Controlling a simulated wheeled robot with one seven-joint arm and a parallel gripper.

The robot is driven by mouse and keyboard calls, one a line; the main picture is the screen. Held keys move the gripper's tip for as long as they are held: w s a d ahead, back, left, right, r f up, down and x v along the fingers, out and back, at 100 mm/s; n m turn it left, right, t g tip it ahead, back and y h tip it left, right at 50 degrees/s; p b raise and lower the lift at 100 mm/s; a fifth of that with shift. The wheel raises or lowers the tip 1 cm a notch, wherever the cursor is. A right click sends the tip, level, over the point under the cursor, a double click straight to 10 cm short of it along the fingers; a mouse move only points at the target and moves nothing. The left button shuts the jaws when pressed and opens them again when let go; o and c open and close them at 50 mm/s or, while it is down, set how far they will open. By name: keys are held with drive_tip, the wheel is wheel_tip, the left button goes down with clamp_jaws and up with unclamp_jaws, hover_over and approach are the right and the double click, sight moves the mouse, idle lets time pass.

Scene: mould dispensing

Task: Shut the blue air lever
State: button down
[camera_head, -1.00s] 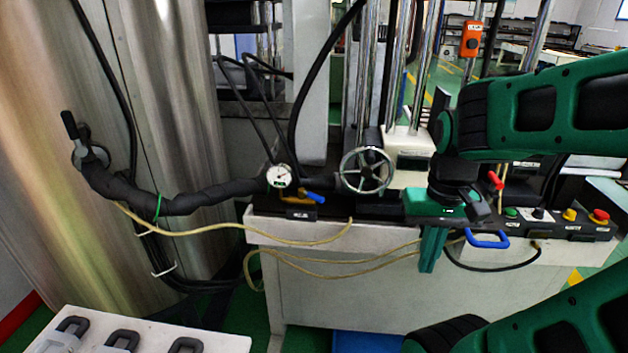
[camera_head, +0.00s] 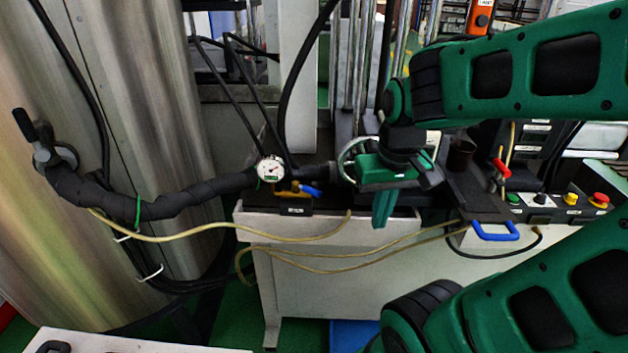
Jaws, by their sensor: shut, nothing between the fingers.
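The blue air lever (camera_head: 309,191) is small and sits on a brass-coloured valve (camera_head: 290,189) just below and right of the white pressure gauge (camera_head: 270,169). It points right and slightly down. My gripper (camera_head: 381,222) hangs from the green arm with its fingers pointing down. It is shut and empty, to the right of the lever and clear of it in the picture. The gripper body hides much of the grey handwheel (camera_head: 345,158). How far the fingertips are from the bench in depth is hard to tell.
A black-wrapped hose (camera_head: 165,205) runs left from the gauge. Pale yellow tubes (camera_head: 300,262) hang before the white bench (camera_head: 330,285). Right are a blue handle (camera_head: 495,231), a red lever (camera_head: 502,167) and a button panel (camera_head: 550,208). My green forearm fills the lower right.

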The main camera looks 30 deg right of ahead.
drive_tip(key=w+r+m, duration=0.1)
drive_tip(key=w, duration=0.2)
drive_tip(key=w+a+r+m+h, duration=0.1)
drive_tip(key=w, duration=0.3)
drive_tip(key=w+r+m, duration=0.1)
drive_tip(key=w, duration=0.2)
drive_tip(key=shift+w+a+r+t+h, duration=0.2)
drive_tip(key=shift+w+r+t+h, duration=0.05)
drive_tip(key=shift+t+h, duration=0.05)
wheel_tip(320, 180, up, 2)
drive_tip(key=m+h, duration=0.1)
drive_tip(key=m, duration=0.5)
hover_over(307, 191)
drive_tip(key=s, duration=0.2)
drive_tip(key=x, duration=0.9)
drive_tip(key=shift+d, duration=0.2)
drive_tip(key=shift+d+r, duration=0.1)
drive_tip(key=shift+d, duration=0.05)
